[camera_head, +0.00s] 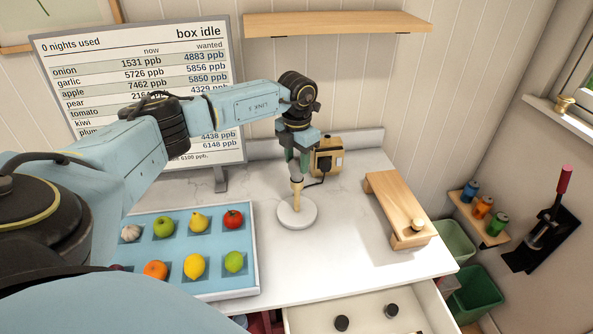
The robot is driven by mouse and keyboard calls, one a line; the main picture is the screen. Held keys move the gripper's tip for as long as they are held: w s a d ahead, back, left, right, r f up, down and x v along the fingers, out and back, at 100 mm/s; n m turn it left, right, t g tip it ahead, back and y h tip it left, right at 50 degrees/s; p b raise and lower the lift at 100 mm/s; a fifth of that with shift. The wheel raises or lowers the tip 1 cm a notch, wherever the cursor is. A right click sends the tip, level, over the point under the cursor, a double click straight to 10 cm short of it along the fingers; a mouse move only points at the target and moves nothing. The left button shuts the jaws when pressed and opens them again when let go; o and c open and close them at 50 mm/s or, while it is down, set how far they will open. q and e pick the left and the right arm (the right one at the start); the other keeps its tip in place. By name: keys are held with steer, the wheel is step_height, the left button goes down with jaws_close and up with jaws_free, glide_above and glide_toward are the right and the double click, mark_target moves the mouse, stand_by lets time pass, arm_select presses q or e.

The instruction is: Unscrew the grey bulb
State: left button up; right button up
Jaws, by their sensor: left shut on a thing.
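A small stand with a round white base (297,214) and a pale wooden post (297,190) stands upright on the white counter. My left gripper (297,170) points down over the post, with its fingers shut at the top of it. A small greyish piece (297,178) shows at the fingertips; it looks like the grey bulb, but the fingers hide most of it. I cannot tell whether it still touches the post. My right gripper is not in view.
A beige box (327,157) with a dark front and cord stands behind the stand. A wooden bench (388,196) with a small round knob-like thing (417,224) is at right. A blue tray (213,222) of fruit is at left. An open drawer (365,300) holds dark round things.

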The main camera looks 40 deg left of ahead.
arm_select(q)
steer(key=n+p, duration=0.1)
steer(key=n, duration=0.2)
steer(key=shift+r+n+p, duration=0.15)
steer(key=shift+n+p, duration=0.15)
steer(key=shift+p, duration=0.1)
steer(key=shift+n, duration=0.7)
steer(key=shift+p, duration=0.3)
steer(key=shift+d+n+p, duration=0.1)
steer(key=shift+n+p, duration=0.35)
steer(key=shift+n, duration=2.05)
